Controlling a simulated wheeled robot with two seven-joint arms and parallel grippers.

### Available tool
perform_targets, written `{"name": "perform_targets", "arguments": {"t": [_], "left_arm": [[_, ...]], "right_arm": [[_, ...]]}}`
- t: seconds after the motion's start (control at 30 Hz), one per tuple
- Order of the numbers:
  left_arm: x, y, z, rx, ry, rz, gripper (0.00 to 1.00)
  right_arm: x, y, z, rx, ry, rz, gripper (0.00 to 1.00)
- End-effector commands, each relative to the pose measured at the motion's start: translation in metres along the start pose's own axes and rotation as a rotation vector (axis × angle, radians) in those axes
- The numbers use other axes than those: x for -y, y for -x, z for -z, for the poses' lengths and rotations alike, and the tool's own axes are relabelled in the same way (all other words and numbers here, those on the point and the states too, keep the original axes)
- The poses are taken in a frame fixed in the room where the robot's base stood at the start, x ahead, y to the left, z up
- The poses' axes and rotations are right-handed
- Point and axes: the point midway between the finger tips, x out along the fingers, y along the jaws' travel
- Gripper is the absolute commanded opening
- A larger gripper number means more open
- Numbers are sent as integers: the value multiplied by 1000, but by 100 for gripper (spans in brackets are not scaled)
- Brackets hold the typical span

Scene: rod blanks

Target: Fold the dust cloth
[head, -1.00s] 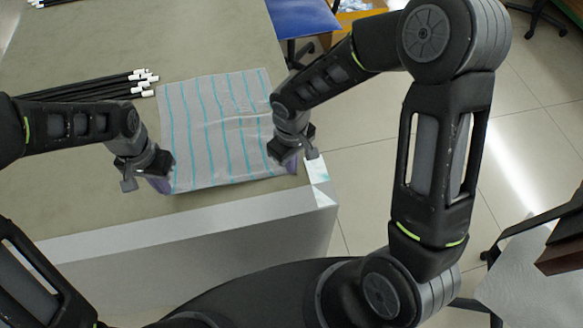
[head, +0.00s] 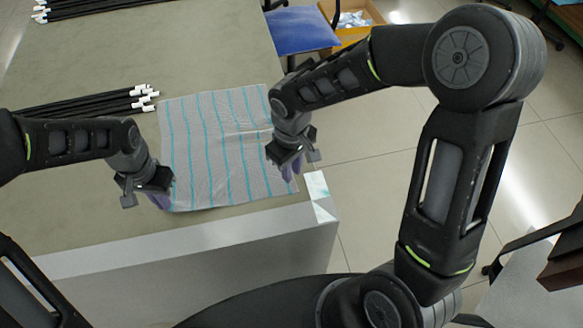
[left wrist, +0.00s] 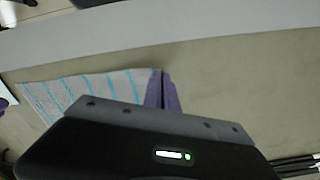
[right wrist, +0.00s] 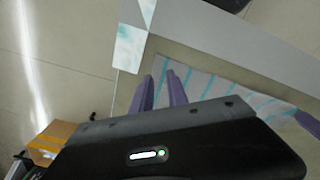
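The dust cloth (head: 220,130), light grey with teal stripes, lies spread and unfolded near the table's front right corner. It also shows in the left wrist view (left wrist: 85,90) and the right wrist view (right wrist: 240,92). My left gripper (head: 160,200) is at the cloth's near left corner. Its purple fingers (left wrist: 161,88) are close together and look shut on that corner. My right gripper (head: 292,170) is at the near right part of the cloth. Its purple fingers (right wrist: 160,85) stand apart, with a gap between them, close to the cloth's corner.
Black rods with white ends (head: 100,104) lie left of the cloth, and more rods (head: 80,8) lie at the far left. The table's front edge (head: 200,232) is just below the cloth. A blue chair (head: 300,30) and a cardboard box (head: 352,20) stand beyond the table's right side.

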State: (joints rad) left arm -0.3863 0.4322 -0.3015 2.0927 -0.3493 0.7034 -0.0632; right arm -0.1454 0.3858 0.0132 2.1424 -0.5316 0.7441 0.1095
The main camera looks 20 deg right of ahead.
Motion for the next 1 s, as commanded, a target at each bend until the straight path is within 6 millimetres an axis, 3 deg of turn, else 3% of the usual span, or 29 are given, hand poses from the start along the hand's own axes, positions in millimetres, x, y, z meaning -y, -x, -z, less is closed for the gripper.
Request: {"name": "perform_targets", "arguments": {"t": [0.4,0.67,0.9,1.0], "left_arm": [[0,0,0,0,0,0,0],[0,0,0,0,0,0,0],[0,0,0,0,0,0,0],[0,0,0,0,0,0,0]], "right_arm": [[0,0,0,0,0,0,55],[0,3,1,-2,0,-1,55],[0,48,1,-4,-1,-2,55],[0,51,0,0,0,0,55]]}}
